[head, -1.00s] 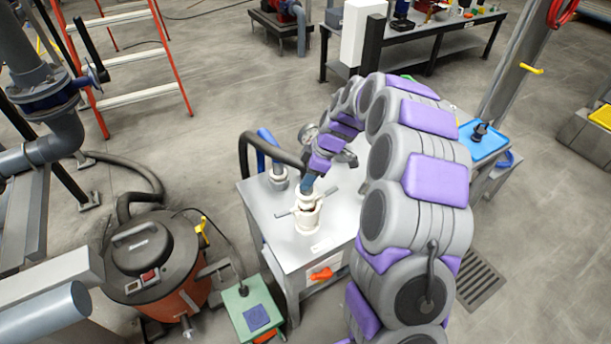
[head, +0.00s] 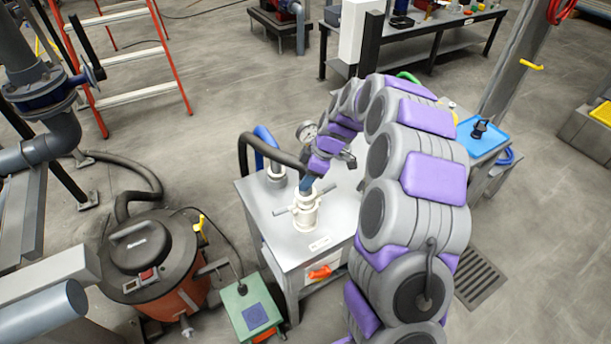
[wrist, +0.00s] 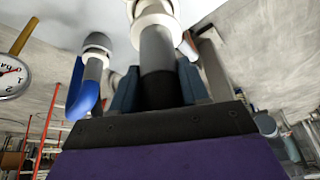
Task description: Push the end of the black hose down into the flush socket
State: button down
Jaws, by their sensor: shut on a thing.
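The black hose (head: 282,153) arches over the back left of the metal cabinet top to my gripper (head: 307,184). My gripper is shut on the hose just above the white flush socket (head: 305,211), which has side levers. In the wrist view, the two blue-grey fingers (wrist: 158,88) stand on either side of the hose. The grey end (wrist: 157,48) of the hose runs from between them to the white collar (wrist: 153,14) of the socket and looks in line with it. How deep the end sits inside is hidden.
A blue hose (head: 265,143) in a second white fitting (head: 276,178) stands close on the left. A pressure gauge (head: 307,131) is just behind my gripper. An orange handle (head: 320,272) is on the cabinet front. A vacuum (head: 150,262) stands at left.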

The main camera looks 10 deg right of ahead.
jog(key=shift+a+f, duration=0.1)
jog(key=shift+f, duration=0.4)
jog(key=shift+f+b, duration=0.75)
jog(key=shift+f, duration=0.6)
jog(key=shift+c, duration=2.4)
grip_release()
